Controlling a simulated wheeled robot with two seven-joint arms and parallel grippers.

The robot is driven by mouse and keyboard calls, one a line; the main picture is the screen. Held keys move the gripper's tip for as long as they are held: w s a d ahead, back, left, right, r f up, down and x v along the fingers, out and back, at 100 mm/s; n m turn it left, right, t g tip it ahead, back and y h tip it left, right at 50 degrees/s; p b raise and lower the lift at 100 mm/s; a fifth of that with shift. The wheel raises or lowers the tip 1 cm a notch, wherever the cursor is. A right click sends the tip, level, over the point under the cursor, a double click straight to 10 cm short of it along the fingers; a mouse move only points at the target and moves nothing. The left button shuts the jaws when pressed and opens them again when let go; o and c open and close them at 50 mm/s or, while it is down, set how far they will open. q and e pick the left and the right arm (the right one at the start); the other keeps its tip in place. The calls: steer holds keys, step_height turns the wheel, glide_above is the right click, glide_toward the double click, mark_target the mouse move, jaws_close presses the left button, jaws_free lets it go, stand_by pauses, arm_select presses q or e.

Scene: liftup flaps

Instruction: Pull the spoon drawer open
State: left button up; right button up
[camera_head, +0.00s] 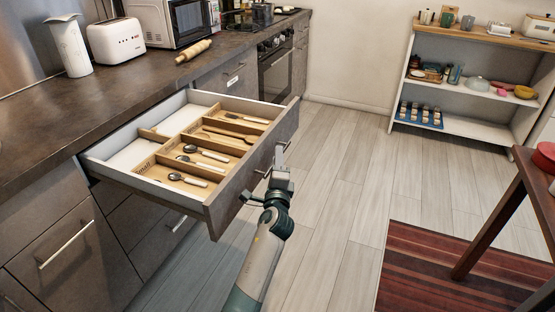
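The spoon drawer (235,187) stands pulled well out from under the counter. Inside it is a wooden cutlery tray (152,160) with spoons (194,165) in the near compartments and other utensils behind them. My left gripper (278,157) is at the outer face of the drawer front, by its handle. The handle is mostly hidden by the gripper, and I cannot tell whether the fingers are closed around it. My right gripper is not in view.
A dark counter (120,92) carries a toaster (116,40), a microwave (178,20) and a rolling pin (194,51). Closed drawers lie below the open one. A shelf (465,122) stands at the back right, and a brown table (530,185) at the right edge. The floor between is clear.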

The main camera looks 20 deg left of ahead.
arm_select(q)
steer(key=shift+s, duration=0.15)
steer(key=v, duration=1.1)
steer(key=shift+s, duration=0.4)
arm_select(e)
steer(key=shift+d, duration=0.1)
arm_select(q)
steer(key=shift+d+f, duration=0.1)
steer(key=shift+f, duration=0.05)
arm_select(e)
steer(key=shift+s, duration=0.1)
